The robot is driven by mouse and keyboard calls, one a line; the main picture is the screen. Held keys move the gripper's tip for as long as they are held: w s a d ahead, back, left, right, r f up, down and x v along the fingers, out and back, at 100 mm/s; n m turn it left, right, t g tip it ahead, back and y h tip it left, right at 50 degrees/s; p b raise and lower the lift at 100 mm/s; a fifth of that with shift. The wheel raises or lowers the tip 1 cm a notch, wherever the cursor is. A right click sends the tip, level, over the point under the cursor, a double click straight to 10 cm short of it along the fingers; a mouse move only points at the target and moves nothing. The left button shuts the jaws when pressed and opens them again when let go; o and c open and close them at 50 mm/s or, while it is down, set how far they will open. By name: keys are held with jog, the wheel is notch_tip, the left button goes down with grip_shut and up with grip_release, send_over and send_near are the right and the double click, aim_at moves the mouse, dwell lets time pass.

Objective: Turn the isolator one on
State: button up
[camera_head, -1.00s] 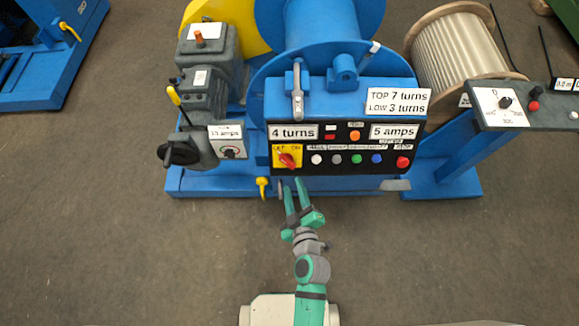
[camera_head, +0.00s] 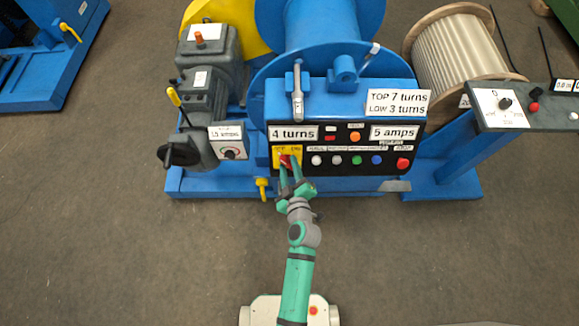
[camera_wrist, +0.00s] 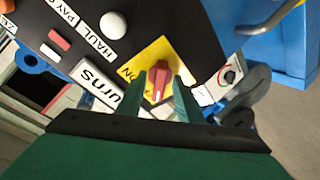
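The isolator is a red rotary knob (camera_head: 285,160) on a yellow plate marked OFF and ON, at the left end of the black control panel (camera_head: 335,172). In the wrist view the red knob (camera_wrist: 160,80) stands on its yellow plate (camera_wrist: 178,57), with a pale mark on its near end. My green gripper (camera_head: 290,174) reaches up to the knob from the front. In the wrist view my two fingers (camera_wrist: 159,99) are apart, one on each side of the knob, with a gap showing. Part of the plate is hidden behind the fingers.
White, grey, green, blue and red push buttons (camera_head: 357,160) sit in a row to the right. A grey lever (camera_head: 297,92) stands above the panel. A yellow hook-like part (camera_head: 262,186) is below left. The floor in front is clear.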

grip_shut()
